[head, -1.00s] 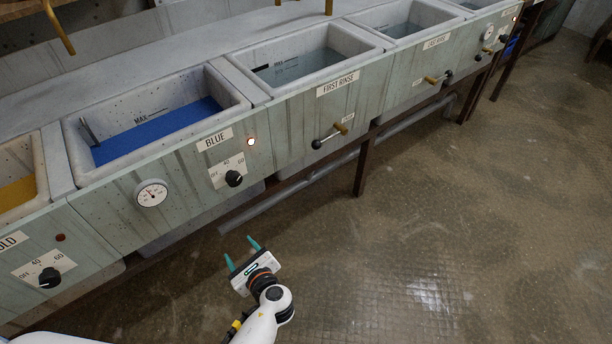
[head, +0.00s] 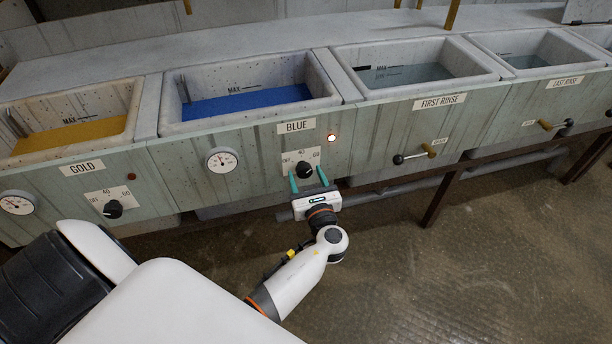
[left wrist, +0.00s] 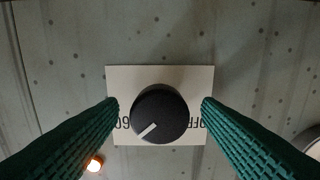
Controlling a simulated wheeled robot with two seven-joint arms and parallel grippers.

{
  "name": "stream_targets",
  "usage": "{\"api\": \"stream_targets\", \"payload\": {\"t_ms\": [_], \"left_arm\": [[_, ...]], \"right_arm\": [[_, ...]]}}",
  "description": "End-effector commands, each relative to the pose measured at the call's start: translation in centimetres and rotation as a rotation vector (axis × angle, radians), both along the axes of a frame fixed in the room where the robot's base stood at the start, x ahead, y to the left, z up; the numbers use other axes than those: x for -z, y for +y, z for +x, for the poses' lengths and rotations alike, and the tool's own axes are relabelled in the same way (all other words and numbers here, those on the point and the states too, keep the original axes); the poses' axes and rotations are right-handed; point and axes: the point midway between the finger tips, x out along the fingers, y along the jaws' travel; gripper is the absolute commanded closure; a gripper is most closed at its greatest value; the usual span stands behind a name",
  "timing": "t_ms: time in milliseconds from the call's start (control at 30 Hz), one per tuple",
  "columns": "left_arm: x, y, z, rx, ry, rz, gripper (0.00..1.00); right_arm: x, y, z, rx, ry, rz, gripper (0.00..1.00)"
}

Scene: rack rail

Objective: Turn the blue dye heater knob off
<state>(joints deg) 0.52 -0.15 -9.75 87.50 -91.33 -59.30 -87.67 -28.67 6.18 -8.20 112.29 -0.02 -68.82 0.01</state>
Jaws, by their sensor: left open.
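The blue dye heater knob (head: 305,170) is a round black knob on a white plate marked OFF, 40 and 60, under the BLUE label (head: 296,126). In the left wrist view the knob (left wrist: 160,114) shows upside down; its white pointer line points lower left, between the hidden 40 and the 60. My left gripper (head: 308,179) is open in front of the plate. In the wrist view its green fingers (left wrist: 160,104) stand on either side of the knob, with a gap on both sides. The indicator lamp (head: 332,138) beside the label glows orange.
A round gauge (head: 221,161) sits left of the knob. The gold vat's knob (head: 113,209) is further left. A lever valve (head: 414,155) sticks out under FIRST RINSE to the right. A pipe (head: 400,188) runs below the panel. The floor in front is clear.

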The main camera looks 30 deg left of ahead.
Motion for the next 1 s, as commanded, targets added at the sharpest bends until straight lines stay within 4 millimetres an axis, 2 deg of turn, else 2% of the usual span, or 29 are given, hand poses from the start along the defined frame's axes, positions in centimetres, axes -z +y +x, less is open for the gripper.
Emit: {"api": "stream_targets", "payload": {"t_ms": [133,400,667,1000], "left_arm": [[0.06,0.66,0.52,0.000,0.001,0.000,0.41],[0.04,0.72,0.57,0.000,0.001,-0.002,0.41],[0.04,0.69,0.56,0.000,0.001,-0.001,0.84],[0.11,0.67,0.55,0.000,-0.034,-0.032,0.85]], "right_arm": [[-0.41,0.03,0.17,0.000,-0.007,0.001,0.41],[-0.46,0.01,0.16,0.001,-0.006,0.001,0.41],[-0.39,-0.02,0.03,0.001,-0.003,0.001,0.41],[-0.22,-0.07,-0.36,0.002,0.009,-0.001,0.41]]}}
